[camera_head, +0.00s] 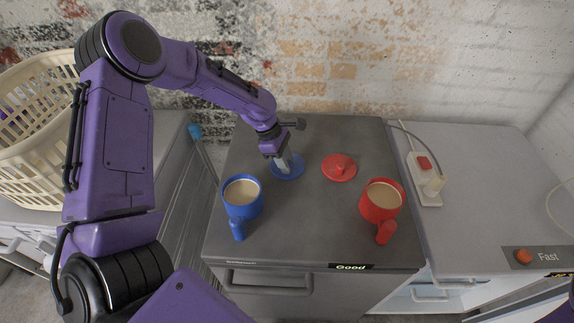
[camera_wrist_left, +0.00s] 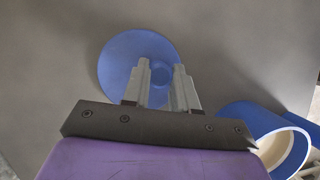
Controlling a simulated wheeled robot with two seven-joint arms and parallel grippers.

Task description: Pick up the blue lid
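The blue lid (camera_head: 294,173) is a round disc with a small knob, lying on the grey cabinet top; it also shows in the left wrist view (camera_wrist_left: 122,62). My left gripper (camera_head: 284,162) reaches down over it from behind. In the left wrist view, the two grey fingers (camera_wrist_left: 161,75) are apart, one on each side of the blue knob, with a small gap showing beside it. Whether the fingertips are level with the knob is hard to tell. My right gripper is not in view.
A blue mug (camera_head: 254,207) of light brown drink stands front left of the lid, near the gripper. A red lid (camera_head: 339,174) and a red mug (camera_head: 369,209) are to the right. A power strip (camera_head: 428,190) lies beyond them. A cream basket (camera_head: 45,150) is far left.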

